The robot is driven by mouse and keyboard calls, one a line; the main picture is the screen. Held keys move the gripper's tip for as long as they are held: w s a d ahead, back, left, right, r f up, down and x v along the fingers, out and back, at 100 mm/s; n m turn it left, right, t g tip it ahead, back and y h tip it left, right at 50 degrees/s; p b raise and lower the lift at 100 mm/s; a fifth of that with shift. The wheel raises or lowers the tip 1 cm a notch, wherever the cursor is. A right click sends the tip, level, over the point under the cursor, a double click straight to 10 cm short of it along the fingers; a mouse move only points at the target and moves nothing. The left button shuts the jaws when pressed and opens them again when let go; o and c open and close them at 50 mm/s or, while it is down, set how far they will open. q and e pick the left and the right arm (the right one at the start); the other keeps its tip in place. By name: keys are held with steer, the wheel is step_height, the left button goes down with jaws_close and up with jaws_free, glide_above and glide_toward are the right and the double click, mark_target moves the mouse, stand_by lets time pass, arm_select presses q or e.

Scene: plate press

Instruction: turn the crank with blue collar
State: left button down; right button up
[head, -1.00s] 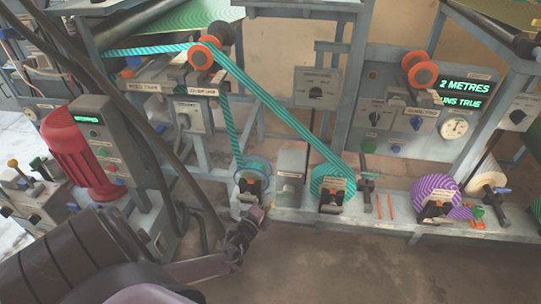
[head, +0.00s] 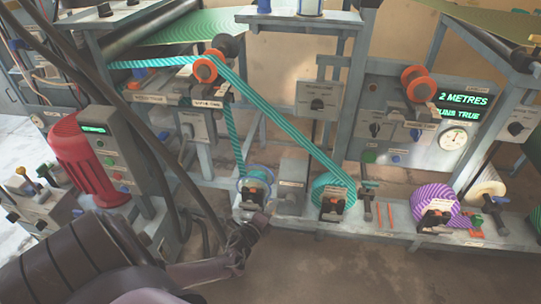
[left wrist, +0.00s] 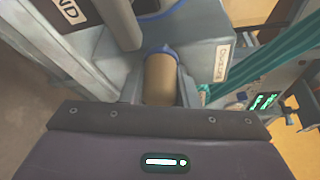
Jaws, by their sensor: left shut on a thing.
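The crank's tan handle with a blue collar (left wrist: 161,72) shows in the left wrist view, running in behind the dark edge of my gripper. My left gripper (left wrist: 160,100) is shut on this handle; its fingertips are mostly hidden. In the head view my left gripper (head: 246,236) is low in front of the bench, just below the small reel (head: 254,182) of teal striped band. The crank itself cannot be made out there, behind the gripper. My right gripper is not in view.
A teal striped band (head: 285,115) runs over an orange roller to a teal roll (head: 332,190). A purple striped roll (head: 433,200) sits further right. A red motor (head: 77,150) stands left. Dark cables hang near my left arm. The floor in front is clear.

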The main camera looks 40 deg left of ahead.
arm_select(q)
steer(key=c, duration=1.1)
jaws_free()
steer(key=shift+s, duration=0.1)
steer(key=shift+s+d, duration=0.1)
steer(key=shift+s, duration=0.2)
steer(key=p+v, duration=0.2)
steer(key=v, duration=0.5)
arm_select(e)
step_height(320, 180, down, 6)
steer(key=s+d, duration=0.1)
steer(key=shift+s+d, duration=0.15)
